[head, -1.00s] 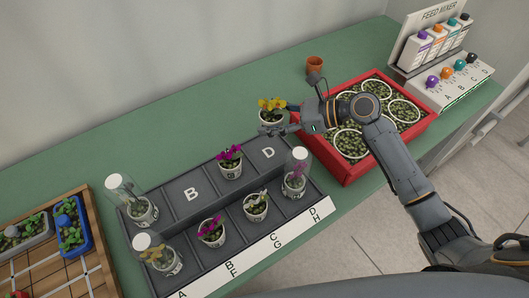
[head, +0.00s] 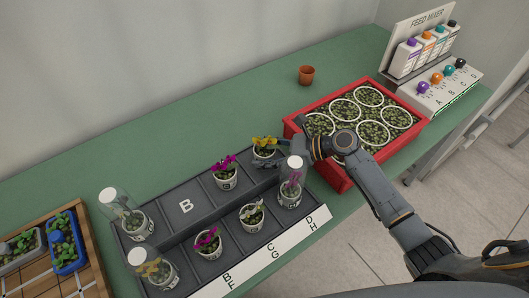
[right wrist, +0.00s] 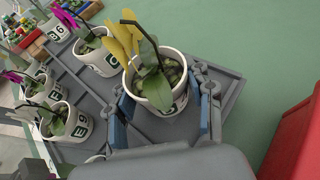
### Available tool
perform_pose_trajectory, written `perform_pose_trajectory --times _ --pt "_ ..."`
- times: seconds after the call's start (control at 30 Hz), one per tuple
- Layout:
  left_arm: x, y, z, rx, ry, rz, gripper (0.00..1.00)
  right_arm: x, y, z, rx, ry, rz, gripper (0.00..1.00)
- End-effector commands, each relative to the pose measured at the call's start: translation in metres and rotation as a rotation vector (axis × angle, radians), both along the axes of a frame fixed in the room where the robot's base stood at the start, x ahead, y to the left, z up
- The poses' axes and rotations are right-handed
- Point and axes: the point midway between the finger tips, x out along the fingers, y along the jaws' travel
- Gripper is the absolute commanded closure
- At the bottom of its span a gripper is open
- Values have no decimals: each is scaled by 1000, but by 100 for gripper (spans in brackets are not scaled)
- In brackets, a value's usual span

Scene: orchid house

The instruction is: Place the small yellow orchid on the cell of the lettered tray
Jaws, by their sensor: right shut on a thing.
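The small yellow orchid (head: 264,147) stands upright in a white pot over the back right cell of the grey lettered tray (head: 187,207). The orchid hides the letter of the cell below. I cannot tell whether the pot touches the tray floor. My left gripper is not in view.
A magenta orchid (head: 225,172) stands left of the held pot. A clear-covered plant (head: 291,183) stands close in front. Several other pots occupy the tray; cell B is empty. A red crate (head: 347,178) lies just right. A terracotta pot (head: 306,75) stands behind.

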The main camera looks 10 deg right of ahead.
Motion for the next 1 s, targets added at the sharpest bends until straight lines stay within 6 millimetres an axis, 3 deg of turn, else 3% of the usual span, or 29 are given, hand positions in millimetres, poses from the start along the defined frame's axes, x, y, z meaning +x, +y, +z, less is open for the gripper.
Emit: perform_pose_trajectory --times 0.03,0.07,0.1,0.53,1.0 --pt "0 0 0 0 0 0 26 0 0 -2 1 0 0 91" --pt "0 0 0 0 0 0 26 0 0 -2 1 2 -1 46" --pt "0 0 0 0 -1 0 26 0 0 -2 0 1 0 38" --pt "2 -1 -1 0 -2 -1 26 -2 -6 3 -1 0 -1 38" --pt "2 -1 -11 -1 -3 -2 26 -36 -84 37 -3 1 -1 38"
